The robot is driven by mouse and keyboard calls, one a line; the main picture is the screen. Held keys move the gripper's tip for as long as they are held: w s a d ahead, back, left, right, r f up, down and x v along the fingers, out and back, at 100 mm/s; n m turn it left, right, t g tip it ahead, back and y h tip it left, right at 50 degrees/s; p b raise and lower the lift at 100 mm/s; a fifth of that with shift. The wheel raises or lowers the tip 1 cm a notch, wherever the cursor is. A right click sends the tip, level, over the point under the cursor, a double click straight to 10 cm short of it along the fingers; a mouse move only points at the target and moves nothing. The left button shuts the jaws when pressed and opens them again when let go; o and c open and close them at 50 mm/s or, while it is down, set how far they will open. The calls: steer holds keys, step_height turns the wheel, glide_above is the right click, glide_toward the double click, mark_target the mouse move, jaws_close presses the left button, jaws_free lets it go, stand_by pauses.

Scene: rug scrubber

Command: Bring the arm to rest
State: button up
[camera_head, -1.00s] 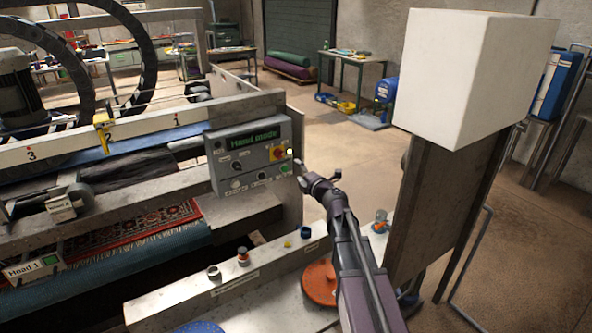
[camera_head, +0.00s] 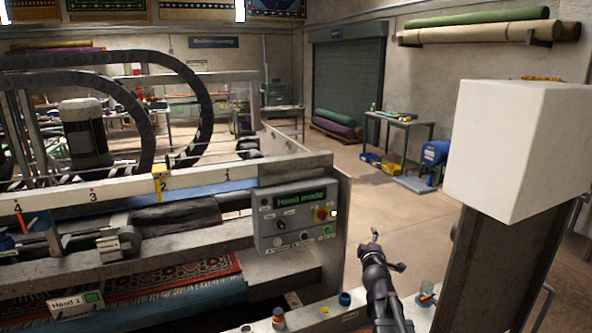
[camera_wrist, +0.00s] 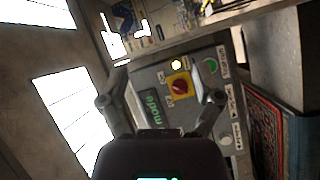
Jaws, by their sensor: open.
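My arm rises from the lower right in the head view, and my gripper (camera_head: 387,252) is at its upper end, to the right of the control panel (camera_head: 294,217) and apart from it. In the wrist view, my gripper (camera_wrist: 163,104) shows two fingers spread apart with nothing held between them. The grey control panel, with its green "Head mode" display, red knob on a yellow plate and several buttons, shows behind the fingers in the wrist view (camera_wrist: 150,78).
A white block (camera_head: 505,150) on a dark post stands close at the right. The scrubber's rail (camera_head: 120,192) and a patterned rug (camera_head: 150,279) lie at the left. A small jar (camera_head: 279,318) stands on the front ledge. Open floor (camera_head: 385,205) lies beyond the panel.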

steer(key=s+d+f+m+g+h, duration=0.3)
steer(key=s+f+m+g, duration=0.7)
steer(key=s+f+m, duration=0.15)
steer(key=s+a+f+g+y, duration=0.2)
steer(key=s+a+f+g, duration=0.1)
steer(key=s, duration=0.5)
steer(key=s+a+f+m+g+y, duration=0.1)
steer(key=s+a+f+g+y, duration=0.2)
steer(key=s+a, duration=0.3)
steer(key=shift+s+f+g, duration=0.3)
steer(key=shift+s+g, duration=0.4)
steer(key=shift+s, duration=0.3)
steer(key=shift+a+m, duration=0.1)
steer(key=shift+m, duration=0.15)
